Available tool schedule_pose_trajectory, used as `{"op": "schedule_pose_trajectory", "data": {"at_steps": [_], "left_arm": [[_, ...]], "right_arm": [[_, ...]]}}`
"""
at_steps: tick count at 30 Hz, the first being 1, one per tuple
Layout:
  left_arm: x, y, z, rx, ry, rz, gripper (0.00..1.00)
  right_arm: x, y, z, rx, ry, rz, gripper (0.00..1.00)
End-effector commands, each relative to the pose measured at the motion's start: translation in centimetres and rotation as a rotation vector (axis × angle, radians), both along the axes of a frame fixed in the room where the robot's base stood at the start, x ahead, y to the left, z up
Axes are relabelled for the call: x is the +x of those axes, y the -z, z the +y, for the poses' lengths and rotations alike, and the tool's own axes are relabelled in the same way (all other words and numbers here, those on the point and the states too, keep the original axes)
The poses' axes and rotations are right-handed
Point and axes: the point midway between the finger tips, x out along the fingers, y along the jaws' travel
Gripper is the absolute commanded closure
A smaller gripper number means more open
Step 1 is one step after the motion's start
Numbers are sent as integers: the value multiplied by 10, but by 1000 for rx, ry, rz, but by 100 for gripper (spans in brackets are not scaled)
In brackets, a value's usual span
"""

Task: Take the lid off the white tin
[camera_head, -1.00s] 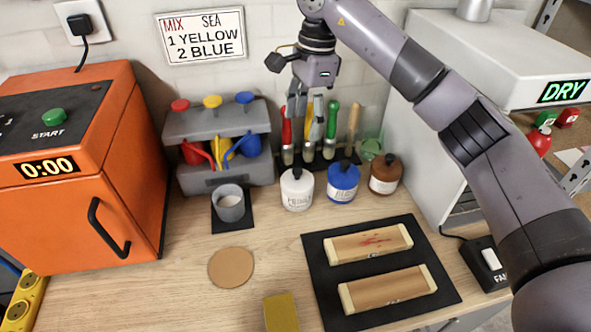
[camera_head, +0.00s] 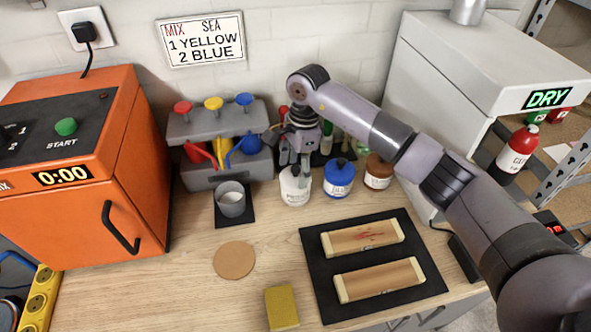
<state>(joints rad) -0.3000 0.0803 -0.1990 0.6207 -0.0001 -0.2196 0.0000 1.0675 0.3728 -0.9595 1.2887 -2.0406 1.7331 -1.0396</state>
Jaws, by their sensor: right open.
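The white tin (camera_head: 295,190) stands upright on the wooden bench, left of the blue tin (camera_head: 338,181) and the brown tin (camera_head: 377,175). My right gripper (camera_head: 294,167) points down at the top of the white tin, with its fingers spread around where the lid's knob is. The gripper covers most of the lid, and I cannot tell whether the fingers touch it. The right gripper is open. My left gripper is not in view.
A grey cup (camera_head: 231,203) stands on a black pad to the left. A grey dispenser (camera_head: 190,127) and tool rack stand behind. A black mat (camera_head: 325,300) with two wooden pieces, a cork disc (camera_head: 234,260) and a yellow sponge (camera_head: 281,308) lie in front.

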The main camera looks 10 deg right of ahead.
Motion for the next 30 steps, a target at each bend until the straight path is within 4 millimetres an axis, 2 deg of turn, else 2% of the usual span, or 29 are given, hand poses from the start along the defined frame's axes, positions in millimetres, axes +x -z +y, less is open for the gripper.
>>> {"op": "schedule_pose_trajectory", "data": {"at_steps": [7,30], "left_arm": [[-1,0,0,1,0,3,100],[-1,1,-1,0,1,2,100]], "right_arm": [[0,2,0,1,-1,-1,39],[0,3,0,1,0,2,90]]}}
